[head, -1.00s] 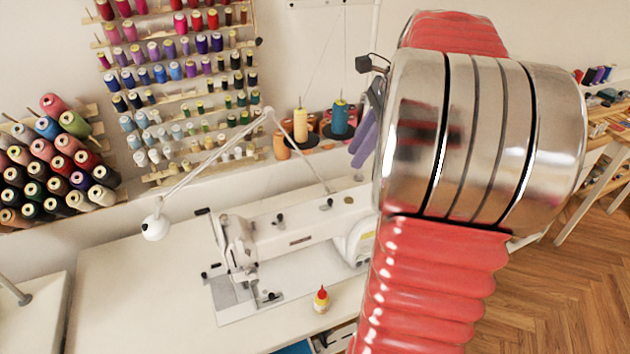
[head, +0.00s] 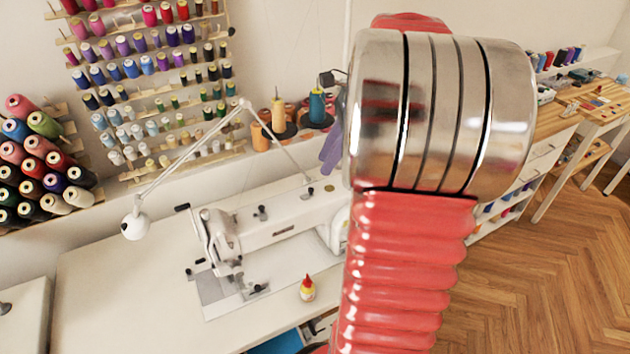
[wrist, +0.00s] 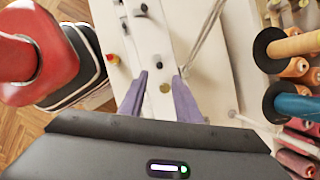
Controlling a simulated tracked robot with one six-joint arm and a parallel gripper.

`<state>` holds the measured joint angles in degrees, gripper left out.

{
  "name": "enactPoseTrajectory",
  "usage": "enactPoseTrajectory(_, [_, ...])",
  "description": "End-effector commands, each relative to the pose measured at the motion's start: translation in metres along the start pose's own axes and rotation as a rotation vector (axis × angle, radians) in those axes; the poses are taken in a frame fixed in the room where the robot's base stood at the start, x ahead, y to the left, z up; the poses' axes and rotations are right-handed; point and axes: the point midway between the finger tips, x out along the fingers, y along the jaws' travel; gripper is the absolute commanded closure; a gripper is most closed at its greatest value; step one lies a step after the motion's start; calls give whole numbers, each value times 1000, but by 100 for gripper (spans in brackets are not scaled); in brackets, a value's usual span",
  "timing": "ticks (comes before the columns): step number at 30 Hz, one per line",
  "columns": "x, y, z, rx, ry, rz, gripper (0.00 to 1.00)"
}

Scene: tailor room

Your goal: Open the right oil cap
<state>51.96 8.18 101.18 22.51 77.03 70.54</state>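The white sewing machine (head: 290,222) stands on a pale table. Two small black caps stand on top of its arm: the left cap (head: 262,213) and the right cap (head: 309,193). In the wrist view the right cap (wrist: 158,62) appears between and just beyond my purple fingertips, and the left cap (wrist: 140,10) is farther off at the top edge. My gripper (wrist: 159,76) is open, with nothing between its fingers. In the head view my gripper (head: 330,158) hangs above and to the right of the right cap, partly hidden by my arm. Its height over the cap is unclear.
An oil bottle (head: 307,289) with a red tip stands on the table before the machine. A white lamp arm (head: 185,155) spans the table to the left. Thread cones (head: 278,112) stand on dark discs behind. A spool rack (head: 150,90) hangs on the wall.

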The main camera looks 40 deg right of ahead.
Motion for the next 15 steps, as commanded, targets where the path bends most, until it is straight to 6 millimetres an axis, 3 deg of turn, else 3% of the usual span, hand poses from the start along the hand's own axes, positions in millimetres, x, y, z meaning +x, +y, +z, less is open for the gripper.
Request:
enactPoseTrajectory(9, [50, 1, 0, -2, 0, 4, 70])
enactPoseTrajectory(15, [72, 0, 0, 0, 0, 2, 70])
